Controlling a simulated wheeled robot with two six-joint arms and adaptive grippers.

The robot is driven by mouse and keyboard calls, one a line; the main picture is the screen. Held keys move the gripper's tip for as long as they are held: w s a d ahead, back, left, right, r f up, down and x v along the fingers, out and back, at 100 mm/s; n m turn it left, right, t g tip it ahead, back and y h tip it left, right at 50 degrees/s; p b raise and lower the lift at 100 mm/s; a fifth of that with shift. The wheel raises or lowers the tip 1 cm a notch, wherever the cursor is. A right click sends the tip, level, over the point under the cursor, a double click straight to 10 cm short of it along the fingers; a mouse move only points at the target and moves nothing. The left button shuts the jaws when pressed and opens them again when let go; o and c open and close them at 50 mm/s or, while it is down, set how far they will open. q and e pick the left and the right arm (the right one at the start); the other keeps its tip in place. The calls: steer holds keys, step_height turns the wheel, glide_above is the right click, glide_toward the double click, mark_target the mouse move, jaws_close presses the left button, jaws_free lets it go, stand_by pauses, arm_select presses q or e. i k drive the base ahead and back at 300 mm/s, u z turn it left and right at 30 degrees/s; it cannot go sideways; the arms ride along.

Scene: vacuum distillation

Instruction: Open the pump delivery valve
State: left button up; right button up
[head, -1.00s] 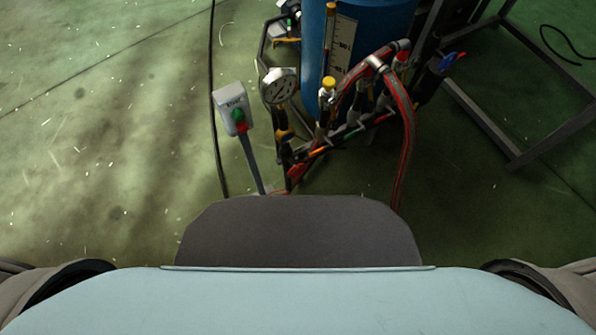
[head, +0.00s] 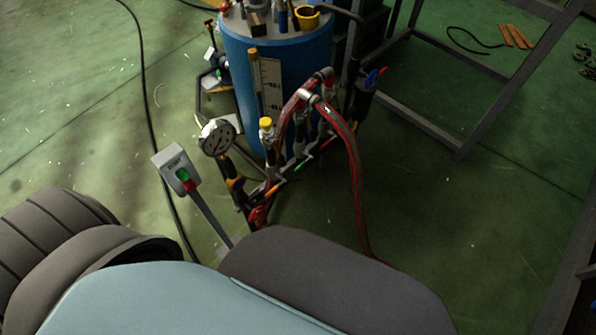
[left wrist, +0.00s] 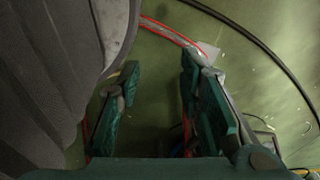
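The pump piping stands in front of a blue tank (head: 285,85) in the head view. It carries a round pressure gauge (head: 217,137), a yellow-capped fitting (head: 266,135), and a red-striped hose (head: 350,150) looping over to the floor. A blue-handled valve (head: 374,78) sits at its right, and a red part (head: 259,215) shows low on the left. I cannot tell which one is the delivery valve. In the left wrist view my left gripper (left wrist: 155,85) has its green fingers apart, with nothing between them but floor. My right gripper is in neither view.
A switch box (head: 177,170) with green and red buttons stands on a post left of the piping. A dark metal frame (head: 440,130) is at the right. Black cables (head: 147,110) lie on the green floor. Open floor lies at the left and lower right.

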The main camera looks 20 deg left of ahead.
mark_target(257, 215)
steer(key=z, duration=0.4)
steer(key=i, duration=1.75)
steer(key=u, duration=2.7)
